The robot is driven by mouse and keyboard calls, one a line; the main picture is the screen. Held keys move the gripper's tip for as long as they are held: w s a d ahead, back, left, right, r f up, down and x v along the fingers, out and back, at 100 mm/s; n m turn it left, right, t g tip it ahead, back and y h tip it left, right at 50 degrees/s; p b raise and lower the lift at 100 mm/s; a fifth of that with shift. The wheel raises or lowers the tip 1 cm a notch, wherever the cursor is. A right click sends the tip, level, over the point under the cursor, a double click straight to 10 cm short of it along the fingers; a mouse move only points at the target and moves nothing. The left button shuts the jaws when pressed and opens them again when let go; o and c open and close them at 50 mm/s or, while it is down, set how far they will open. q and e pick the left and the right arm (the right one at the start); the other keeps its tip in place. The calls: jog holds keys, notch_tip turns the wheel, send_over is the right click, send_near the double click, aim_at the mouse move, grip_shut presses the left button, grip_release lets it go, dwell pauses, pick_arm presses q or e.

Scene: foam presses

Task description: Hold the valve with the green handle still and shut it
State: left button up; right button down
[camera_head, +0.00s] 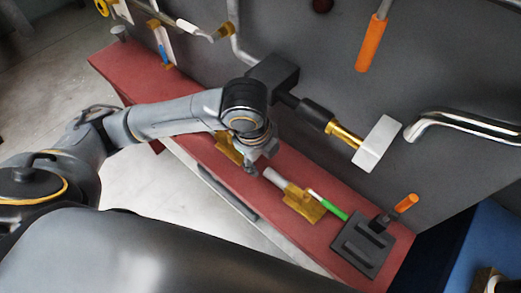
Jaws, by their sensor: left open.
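The valve with the green handle is on the red bench at the centre right. Its brass body (303,203) joins a pale pipe piece (274,178), and its green handle (333,208) points to the lower right. My left gripper (261,160) is just to the upper left of the valve, apart from the green handle. It is open, seen small and mostly from behind, so its fingers are partly hidden. Another brass piece (226,147) is partly hidden behind my left wrist. My right gripper is not in view.
The red bench (122,62) runs along a dark grey wall panel. A dark block (364,245) with an orange-tipped lever (406,203) lies beyond the green handle. Above, a black-and-brass fitting with a pale plate (377,144) and a chrome pipe (465,126) stick out.

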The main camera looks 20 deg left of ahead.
aim_at(267, 170)
pick_arm(q)
jog(key=f, duration=0.3)
jog(key=w+f, duration=0.1)
jog(key=f, duration=0.5)
jog(key=shift+w+d+b, duration=0.3)
jog(key=shift+w+b, duration=0.05)
jog(key=shift+b, duration=0.05)
grip_shut()
dwell(0.8)
